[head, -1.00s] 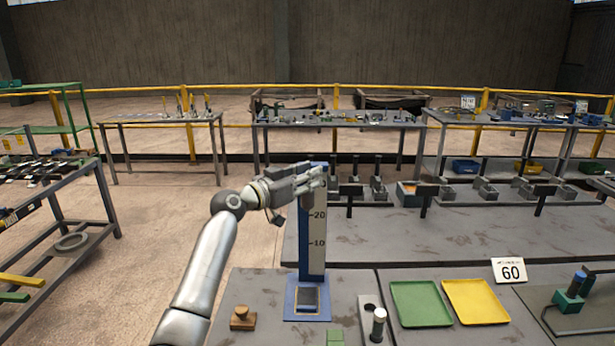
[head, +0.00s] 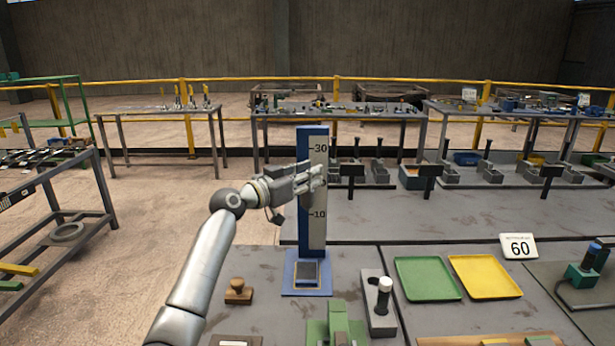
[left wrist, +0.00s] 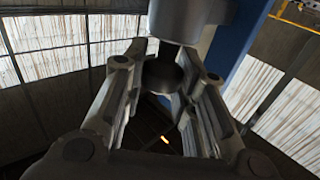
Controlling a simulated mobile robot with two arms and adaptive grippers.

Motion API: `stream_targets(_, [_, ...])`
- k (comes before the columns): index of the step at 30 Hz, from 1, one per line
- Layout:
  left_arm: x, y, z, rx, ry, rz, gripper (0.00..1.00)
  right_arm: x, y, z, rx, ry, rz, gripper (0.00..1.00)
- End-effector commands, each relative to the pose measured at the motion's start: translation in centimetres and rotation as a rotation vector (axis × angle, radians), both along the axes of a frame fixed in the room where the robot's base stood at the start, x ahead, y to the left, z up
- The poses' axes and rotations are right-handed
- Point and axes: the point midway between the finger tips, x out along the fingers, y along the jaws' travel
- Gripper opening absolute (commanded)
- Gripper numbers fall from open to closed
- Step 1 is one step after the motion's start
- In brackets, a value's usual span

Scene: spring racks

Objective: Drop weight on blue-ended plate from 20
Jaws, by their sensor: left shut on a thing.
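The blue-and-white height scale (head: 312,226) stands upright on the bench, with 30 and 10 readable. My left gripper (head: 312,181) is in front of it, between those marks, covering most of the 20. A dark plate (head: 307,272) lies on the blue base at the scale's foot; I cannot make out its ends. In the left wrist view, my left gripper (left wrist: 160,95) is shut on a dark round part (left wrist: 162,75). A grey cylinder (left wrist: 188,18), apparently the weight's body, adjoins it. In the head view I cannot tell the weight from the fingers. My right gripper is not in view.
A wooden stamp-like piece (head: 238,291) is left of the base. A grey block with a white-topped cylinder (head: 383,304), a green tray (head: 427,278) and a yellow tray (head: 485,277) are to its right. A green fixture (head: 337,325) stands in front.

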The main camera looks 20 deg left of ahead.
Motion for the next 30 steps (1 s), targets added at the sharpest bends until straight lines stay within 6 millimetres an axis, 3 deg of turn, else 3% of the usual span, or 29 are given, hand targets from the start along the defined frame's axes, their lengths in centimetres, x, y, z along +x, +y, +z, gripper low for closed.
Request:
stream_targets(8, [0.0,0.1,0.2,-0.002,-0.005,0.002,0.0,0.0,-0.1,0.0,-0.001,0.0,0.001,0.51])
stream_targets(9, [0.0,0.1,0.2,-0.002,-0.005,0.002,0.28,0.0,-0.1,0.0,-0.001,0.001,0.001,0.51])
stream_targets(14, [0.0,0.1,0.2,-0.001,-0.004,0.002,0.47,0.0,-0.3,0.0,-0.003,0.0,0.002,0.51])
stream_targets(24, [-0.1,0.1,0.0,0.0,-0.002,0.001,0.47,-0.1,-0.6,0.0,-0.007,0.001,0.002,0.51])
stream_targets(30, [-1.8,1.1,0.0,0.002,-0.002,0.002,0.47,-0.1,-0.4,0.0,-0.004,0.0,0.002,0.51])
